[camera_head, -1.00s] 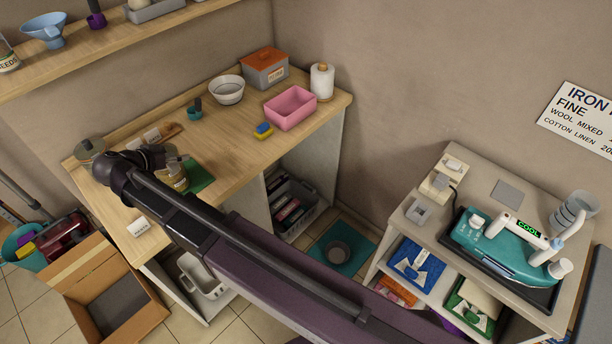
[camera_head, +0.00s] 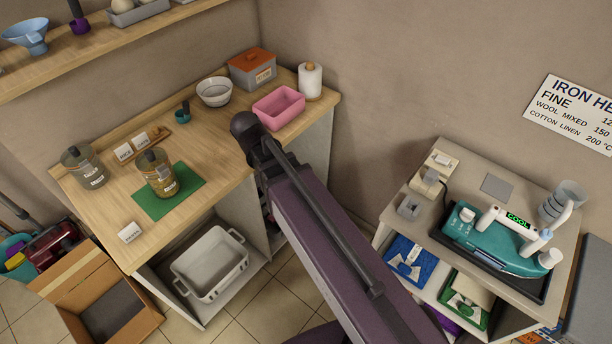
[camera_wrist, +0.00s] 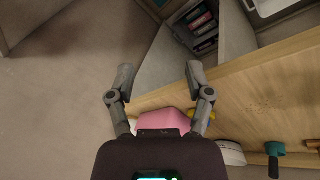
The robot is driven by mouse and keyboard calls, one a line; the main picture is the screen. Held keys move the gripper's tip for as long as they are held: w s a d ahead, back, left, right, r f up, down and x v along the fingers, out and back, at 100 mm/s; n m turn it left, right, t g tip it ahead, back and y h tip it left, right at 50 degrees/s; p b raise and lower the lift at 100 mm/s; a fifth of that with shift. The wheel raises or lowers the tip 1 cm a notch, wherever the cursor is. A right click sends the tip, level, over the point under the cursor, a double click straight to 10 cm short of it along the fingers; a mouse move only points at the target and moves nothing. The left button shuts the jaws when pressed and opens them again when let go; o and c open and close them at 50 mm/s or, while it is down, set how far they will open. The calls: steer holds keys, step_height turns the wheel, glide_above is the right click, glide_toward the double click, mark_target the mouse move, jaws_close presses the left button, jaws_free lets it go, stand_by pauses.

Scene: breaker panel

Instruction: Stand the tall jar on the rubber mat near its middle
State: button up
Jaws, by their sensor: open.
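A glass jar with a dark lid (camera_head: 160,178) stands upright on the green mat (camera_head: 180,199) on the wooden counter. Its base is around the mat's middle, perhaps slightly toward the back left. A second, similar lidded jar (camera_head: 88,172) stands off the mat at the counter's left end. I cannot tell for certain which is taller. My gripper (camera_wrist: 160,73) is open and empty in the wrist view, away from both jars. In the head view my arm hides it. The pink bin (camera_wrist: 165,121) shows partly behind my gripper in the wrist view.
White label cards (camera_head: 130,232) lie on the counter. The counter right of the mat is clear.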

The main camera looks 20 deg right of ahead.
steer(key=s+d+n+g+y, duration=0.1)
steer(key=s+d+y, duration=0.2)
steer(key=s+d, duration=0.2)
steer(key=d, duration=0.3)
steer(key=shift+s+f+n, duration=0.25)
steer(key=shift+f+n, duration=0.15)
